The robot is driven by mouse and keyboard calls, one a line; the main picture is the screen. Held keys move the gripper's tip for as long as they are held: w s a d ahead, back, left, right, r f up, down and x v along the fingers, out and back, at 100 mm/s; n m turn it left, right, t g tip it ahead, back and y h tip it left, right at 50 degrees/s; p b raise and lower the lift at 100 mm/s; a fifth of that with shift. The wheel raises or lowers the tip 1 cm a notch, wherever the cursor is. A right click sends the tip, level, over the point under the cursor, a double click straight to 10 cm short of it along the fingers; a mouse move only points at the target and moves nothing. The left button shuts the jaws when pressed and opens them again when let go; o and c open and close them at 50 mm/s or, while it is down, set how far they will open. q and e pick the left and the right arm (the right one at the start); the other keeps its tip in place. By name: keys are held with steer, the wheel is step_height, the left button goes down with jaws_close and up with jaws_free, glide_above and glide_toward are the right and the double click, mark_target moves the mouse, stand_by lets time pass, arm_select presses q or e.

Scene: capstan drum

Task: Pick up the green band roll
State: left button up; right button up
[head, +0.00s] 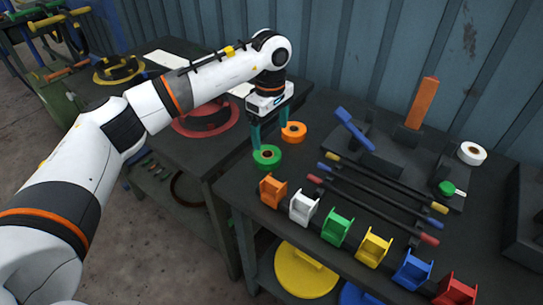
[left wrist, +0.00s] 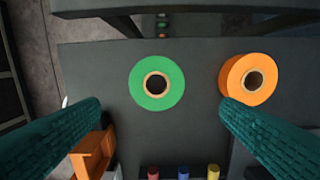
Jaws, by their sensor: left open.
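The green band roll (head: 267,155) lies flat near the left corner of the dark table in the head view. In the left wrist view the green band roll (left wrist: 157,66) shows its round hole facing the camera, with nothing covering it. My left gripper (head: 270,138) is open and empty, pointing down above the table close to the green roll. In the left wrist view its two teal fingers (left wrist: 164,108) are spread wide, and the roll appears between their lines, beyond the tips. My right gripper is in neither view.
An orange band roll (head: 294,131) lies close beside the green one. Coloured holders (head: 303,207) stand in a row along the front edge. Several dark bars (head: 375,205) with coloured ends, a black fixture (head: 375,160) and a white roll (head: 471,153) lie to the right.

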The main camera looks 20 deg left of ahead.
mark_target(267, 151)
arm_select(q)
step_height(267, 151, down, 2)
steer(key=shift+f, duration=0.15)
steer(key=shift+s+a+f+p, duration=0.15)
steer(key=shift+f+p, duration=0.15)
steer(key=shift+f, duration=0.25)
steer(key=f, duration=0.2)
steer(key=f+p, duration=0.1)
steer(key=shift+a+f, duration=0.3)
steer(key=shift+f, duration=0.45)
steer(key=c, duration=1.1)
